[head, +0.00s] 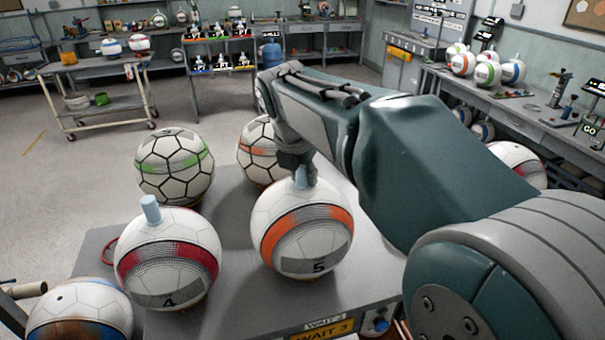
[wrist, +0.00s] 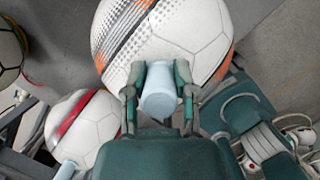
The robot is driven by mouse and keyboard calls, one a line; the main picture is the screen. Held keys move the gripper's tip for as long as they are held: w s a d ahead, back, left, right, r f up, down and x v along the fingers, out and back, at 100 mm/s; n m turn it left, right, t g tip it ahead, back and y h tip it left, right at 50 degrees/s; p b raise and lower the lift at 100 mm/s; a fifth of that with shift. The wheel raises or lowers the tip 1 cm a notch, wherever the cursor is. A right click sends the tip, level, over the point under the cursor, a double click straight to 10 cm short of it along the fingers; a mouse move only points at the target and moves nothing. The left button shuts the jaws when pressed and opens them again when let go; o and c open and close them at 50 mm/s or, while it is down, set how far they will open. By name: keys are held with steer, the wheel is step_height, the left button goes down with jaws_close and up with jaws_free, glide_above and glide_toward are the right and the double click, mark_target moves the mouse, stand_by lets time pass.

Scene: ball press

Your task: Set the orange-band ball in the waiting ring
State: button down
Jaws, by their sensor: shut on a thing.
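A white ball with an orange band and the number 5 (head: 302,240) is upright at the front of the grey table (head: 235,290). My gripper (head: 297,172) is above it, shut on the pale blue peg on its top. In the wrist view my gripper (wrist: 160,75) has one finger on each side of the peg (wrist: 160,98), with the orange-band ball (wrist: 165,45) beyond it. A small orange support shows under the ball; I cannot tell whether the ball rests on it. A "WAIT 3" label (head: 324,329) is on the table's front edge. I cannot make out which ring is the waiting ring.
A red-band ball numbered 4 (head: 168,258) with its own peg stands close on the left. Behind are a green-band ball (head: 175,165) and another orange-band ball (head: 257,148) with black seams. A blue-brown ball (head: 78,312) is at lower left. Some bare tabletop shows between the front balls.

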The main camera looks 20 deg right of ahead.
steer(key=shift+d+f, duration=0.1)
steer(key=shift+d, duration=0.35)
steer(key=shift+c, duration=2.1)
jaws_free()
steer(key=shift+a, duration=0.35)
steer(key=v, duration=1.2)
steer(key=s+d+f+m+t+y, duration=0.2)
steer(key=s+f+m, duration=1.5)
steer(key=m, duration=1)
steer(key=shift+s+d+f+t+y, duration=0.3)
steer(key=shift+s+d+f+t, duration=0.15)
steer(key=shift+s, duration=0.3)
steer(key=shift+a, duration=0.1)
